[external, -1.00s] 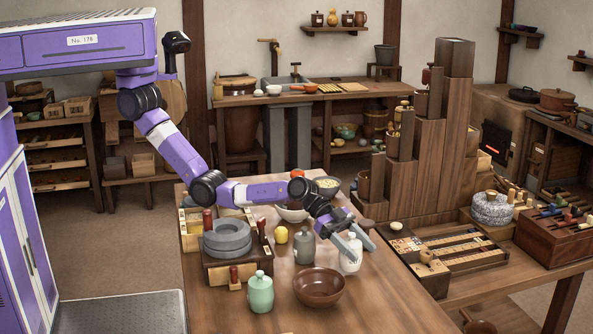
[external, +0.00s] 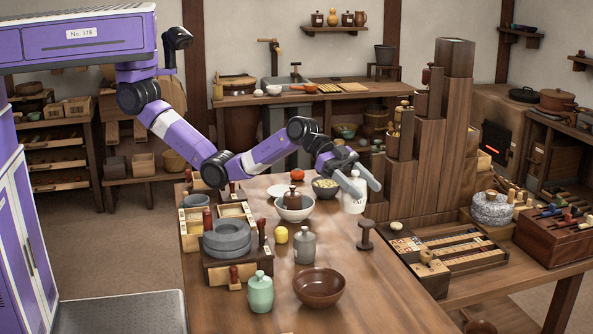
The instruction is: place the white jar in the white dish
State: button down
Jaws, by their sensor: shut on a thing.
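The white jar (external: 353,204) is between the fingers of my gripper (external: 366,190), which is shut on it. The jar is upright near the table's right edge, right of the bowl of pale pieces (external: 325,193); it looks lifted, but its height is hard to judge. A flat white dish (external: 279,191) lies at the back of the table, left of my gripper, and no thing shows on it. Its near edge is close to a whitish bowl (external: 294,214) that holds a dark brown lidded jar (external: 293,198).
A red-orange fruit (external: 298,175) is behind the dish. A yellow fruit (external: 281,234), grey jar (external: 305,246), green jar (external: 260,292), brown bowl (external: 320,287) and dark spool-shaped stand (external: 366,235) are nearer. A tall stepped wooden stand (external: 427,150) rises at right.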

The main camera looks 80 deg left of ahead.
jog(key=shift+w+a+r, duration=0.15)
jog(key=shift+r, duration=0.05)
jog(key=w+a+f+n+t+y+p, duration=0.1)
jog(key=w+a+f+n+t+p, duration=0.15)
jog(key=a, duration=0.75)
jog(key=w+a+f+n+t+y+p, duration=0.1)
jog(key=w+a+f+p, duration=0.2)
jog(key=a, duration=0.8)
jog(key=w+a+f+n+t+y+p, duration=0.1)
jog(key=w+a+f+p, duration=0.15)
jog(key=a, duration=0.75)
jog(key=s+a+r+n+t+y+p, duration=0.1)
jog(key=s+a+p, duration=0.2)
jog(key=a, duration=0.6)
jog(key=s+a+r+n+t+y+p, duration=0.1)
jog(key=s+a+n+y+p, duration=0.15)
jog(key=a, duration=0.65)
jog(key=s+a+r+p, duration=0.2)
jog(key=s+a+r, duration=0.4)
jog(key=s, duration=0.2)
notch_tip(320, 180, down, 19)
jog(key=shift+w+f+b, duration=0.15)
jog(key=shift+b, duration=0.65)
